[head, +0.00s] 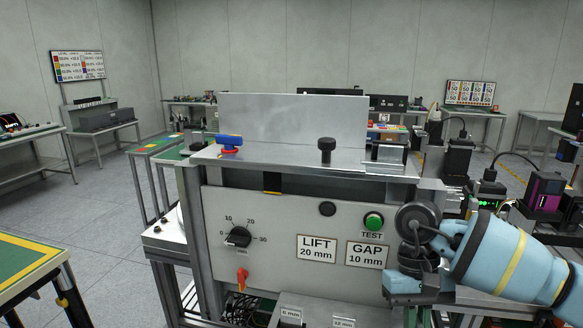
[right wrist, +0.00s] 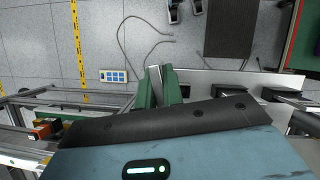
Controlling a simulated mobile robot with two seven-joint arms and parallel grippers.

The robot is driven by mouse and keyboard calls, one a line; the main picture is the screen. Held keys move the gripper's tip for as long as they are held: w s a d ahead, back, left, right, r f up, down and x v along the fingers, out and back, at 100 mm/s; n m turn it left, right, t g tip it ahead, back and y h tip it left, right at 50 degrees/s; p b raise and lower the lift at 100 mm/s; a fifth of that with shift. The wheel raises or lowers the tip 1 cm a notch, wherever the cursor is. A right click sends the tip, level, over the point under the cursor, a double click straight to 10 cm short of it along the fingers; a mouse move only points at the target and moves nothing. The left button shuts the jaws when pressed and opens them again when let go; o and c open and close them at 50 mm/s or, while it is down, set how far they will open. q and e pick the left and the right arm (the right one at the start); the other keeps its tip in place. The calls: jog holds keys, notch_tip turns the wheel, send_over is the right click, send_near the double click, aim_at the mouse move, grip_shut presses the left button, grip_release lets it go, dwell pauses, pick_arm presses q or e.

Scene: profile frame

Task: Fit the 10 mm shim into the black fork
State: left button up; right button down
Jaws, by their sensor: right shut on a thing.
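My right arm comes in from the right in the head view, with its blue hand (head: 403,286) beside the right end of the front panel. Its fingertips are hidden there. In the right wrist view the green fingers of my right gripper (right wrist: 155,92) are shut on a thin pale grey piece, which looks like a shim (right wrist: 156,77); its thickness cannot be read. I cannot clearly make out the black fork; a dark part with a yellow edge (head: 272,183) shows under the machine's top plate. My left gripper is in neither view.
The machine's panel (head: 220,275) carries a dial, a green TEST button (head: 373,221) and signs reading LIFT 20 mm and GAP 10 mm (head: 367,255). Small labelled holders (head: 290,314) stand at its foot. A black knob (head: 326,150) and blue-handled clamp (head: 229,142) stand on top.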

jog(key=s+f, duration=0.4)
jog(key=f, duration=0.1)
dwell(0.3)
